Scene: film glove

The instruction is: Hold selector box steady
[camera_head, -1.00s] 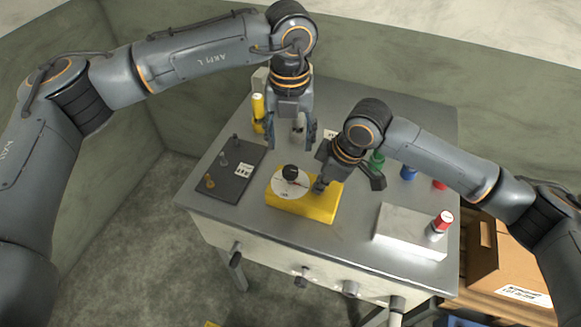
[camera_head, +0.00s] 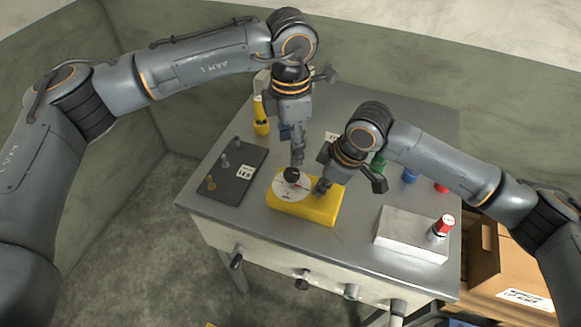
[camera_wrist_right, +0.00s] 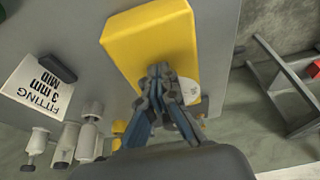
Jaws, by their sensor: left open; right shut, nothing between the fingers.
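The yellow selector box (camera_head: 312,208) lies on the grey metal table. Its top carries a white dial disc (camera_head: 284,190) with a black knob (camera_head: 291,174). My left gripper (camera_head: 298,160) is open just above the knob, its fingers pointing down; whether they touch the knob cannot be told. My right gripper (camera_head: 321,188) is shut with nothing between its fingers, its tips at the right part of the box top. In the right wrist view the shut fingertips (camera_wrist_right: 160,72) overlap the yellow box (camera_wrist_right: 150,45) and partly hide the dial.
A dark plate (camera_head: 232,172) with small fittings lies left of the box. A yellow cylinder (camera_head: 260,115) stands behind it. A light block (camera_head: 410,232) with a red-capped post (camera_head: 444,224) sits at the right. Green (camera_head: 378,164) and blue (camera_head: 409,174) parts stand behind my right arm.

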